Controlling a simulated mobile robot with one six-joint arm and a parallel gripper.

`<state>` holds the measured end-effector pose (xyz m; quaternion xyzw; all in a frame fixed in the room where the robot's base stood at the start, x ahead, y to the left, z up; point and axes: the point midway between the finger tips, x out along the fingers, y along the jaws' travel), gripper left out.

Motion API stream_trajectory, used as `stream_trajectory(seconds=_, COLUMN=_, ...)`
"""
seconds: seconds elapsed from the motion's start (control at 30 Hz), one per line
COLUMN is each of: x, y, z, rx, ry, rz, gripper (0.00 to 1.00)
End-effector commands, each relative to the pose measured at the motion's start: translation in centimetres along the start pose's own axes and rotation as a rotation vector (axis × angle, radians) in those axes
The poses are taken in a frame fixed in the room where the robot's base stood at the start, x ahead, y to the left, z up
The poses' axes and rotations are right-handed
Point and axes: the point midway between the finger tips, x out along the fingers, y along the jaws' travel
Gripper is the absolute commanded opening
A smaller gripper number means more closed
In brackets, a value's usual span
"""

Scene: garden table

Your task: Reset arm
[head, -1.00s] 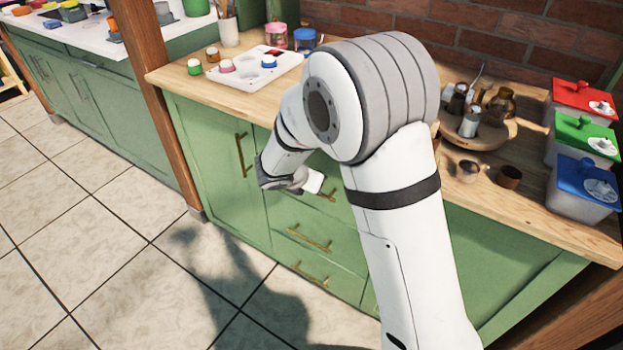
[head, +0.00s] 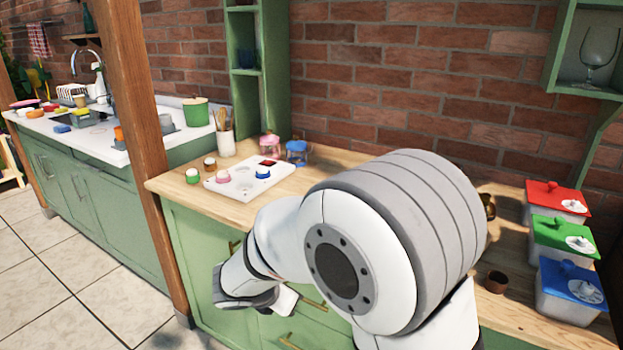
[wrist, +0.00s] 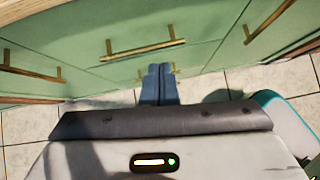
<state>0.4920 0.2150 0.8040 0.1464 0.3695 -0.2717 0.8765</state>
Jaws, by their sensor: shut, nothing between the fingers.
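My arm crosses the middle and right of the head view, its large joint hiding part of the wooden counter. My gripper is at the arm's far end, low in front of the green cabinet; its fingers are hard to make out in the head view. In the wrist view my gripper (wrist: 158,84) shows two blue-grey fingers side by side, closed together with nothing between them. They stand apart from the green drawer fronts (wrist: 85,48) and a brass handle (wrist: 146,50) beyond them.
A white tray (head: 230,188) with coloured cups sits on the counter, with a pink jar (head: 269,147) and a blue jar (head: 297,151) behind. Bins with red (head: 545,192), green (head: 552,236) and blue lids (head: 560,278) stand at right. A wooden post (head: 140,110) rises at left.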

Motion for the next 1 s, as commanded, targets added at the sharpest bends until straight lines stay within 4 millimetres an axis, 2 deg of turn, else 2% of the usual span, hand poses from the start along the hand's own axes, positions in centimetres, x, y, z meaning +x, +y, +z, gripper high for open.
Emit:
stream_trajectory(seconds=0.03, x=-1.1, y=-1.7, z=2.5, rx=0.107, ry=0.016, rz=-0.03, gripper=0.0)
stream_trajectory(seconds=0.17, x=-3.6, y=-8.1, z=7.8, rx=0.524, ry=0.083, rz=-0.153, gripper=0.0)
stream_trajectory(seconds=0.2, x=-4.5, y=-10.3, z=9.2, rx=0.672, ry=0.103, rz=-0.197, gripper=0.0)
stream_trajectory(seconds=0.33, x=-8.1, y=-16.7, z=12.3, rx=1.149, ry=0.162, rz=-0.333, gripper=0.0)
stream_trajectory(seconds=0.4, x=-10.3, y=-19.7, z=13.3, rx=1.405, ry=0.19, rz=-0.404, gripper=0.0)
stream_trajectory(seconds=0.5, x=-13.4, y=-23.0, z=14.2, rx=1.753, ry=0.227, rz=-0.499, gripper=0.0)
stream_trajectory(seconds=0.6, x=-16.0, y=-25.2, z=14.5, rx=2.047, ry=0.26, rz=-0.579, gripper=0.0)
stream_trajectory(seconds=0.73, x=-18.2, y=-26.6, z=14.5, rx=2.31, ry=0.296, rz=-0.651, gripper=0.0)
stream_trajectory(seconds=0.83, x=-19.0, y=-27.0, z=14.4, rx=2.414, ry=0.312, rz=-0.68, gripper=0.0)
stream_trajectory(seconds=1.0, x=-19.1, y=-27.1, z=14.2, rx=2.453, ry=0.319, rz=-0.694, gripper=0.0)
